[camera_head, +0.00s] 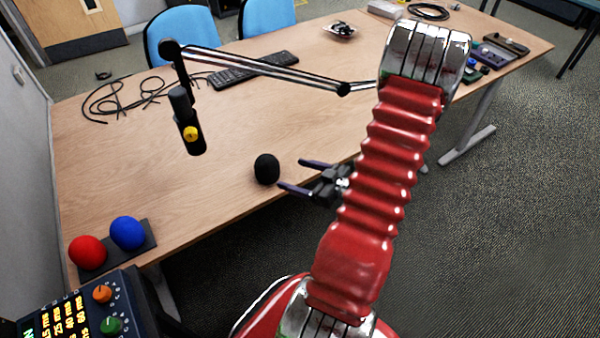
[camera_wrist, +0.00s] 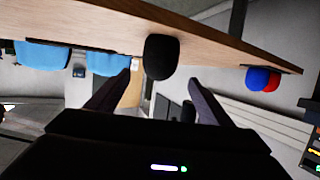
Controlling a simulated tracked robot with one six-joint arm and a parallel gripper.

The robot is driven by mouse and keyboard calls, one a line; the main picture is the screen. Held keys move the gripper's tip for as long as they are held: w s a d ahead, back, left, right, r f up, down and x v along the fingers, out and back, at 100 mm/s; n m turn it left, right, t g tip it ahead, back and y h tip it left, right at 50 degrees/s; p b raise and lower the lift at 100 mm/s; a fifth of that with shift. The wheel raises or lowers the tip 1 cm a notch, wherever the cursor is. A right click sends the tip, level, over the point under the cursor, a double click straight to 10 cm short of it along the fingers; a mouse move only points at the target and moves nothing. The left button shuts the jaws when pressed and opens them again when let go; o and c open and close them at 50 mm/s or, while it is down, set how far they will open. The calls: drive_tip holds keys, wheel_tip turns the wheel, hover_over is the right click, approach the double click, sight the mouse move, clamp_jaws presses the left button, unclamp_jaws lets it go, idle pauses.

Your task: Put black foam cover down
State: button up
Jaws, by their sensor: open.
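The black foam cover (camera_head: 267,169) stands on the wooden table near its front edge, left of my gripper in the head view. In the wrist view the foam cover (camera_wrist: 161,57) shows ahead, beyond the fingertips and roughly between them, against the table edge. My gripper (camera_head: 291,174) is open and empty, with its two fingers pointing left toward the cover. The fingers (camera_wrist: 158,80) are spread apart in the wrist view, and the cover looks clear of both. The red ribbed arm hides part of the table to the right.
A microphone (camera_head: 190,135) on a boom arm hangs over the table. Red (camera_head: 87,252) and blue (camera_head: 128,233) foam covers sit on a dark pad (camera_head: 148,236) at the left corner. A keyboard (camera_head: 253,69) and a loose black cable (camera_head: 118,98) lie farther back. The table's middle is clear.

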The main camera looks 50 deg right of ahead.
drive_tip(key=shift+w, duration=0.15)
idle(0.3)
drive_tip(key=w+r+g+h, duration=0.55)
drive_tip(key=w+r, duration=0.45)
drive_tip(key=r, duration=0.4)
drive_tip(key=s+a+r+m+g, duration=0.1)
drive_tip(key=s+a+r, duration=0.1)
drive_tip(key=a+r, duration=0.75)
drive_tip(key=s+a+r+g+y, duration=0.1)
drive_tip(key=s+a+y, duration=0.1)
drive_tip(key=s+a, duration=0.4)
drive_tip(key=s+a+r+g+y, duration=0.1)
drive_tip(key=s+a, duration=0.6)
drive_tip(key=a, duration=0.9)
drive_tip(key=shift+r+y, duration=0.35)
drive_tip(key=shift+y, duration=0.1)
drive_tip(key=shift+g, duration=0.25)
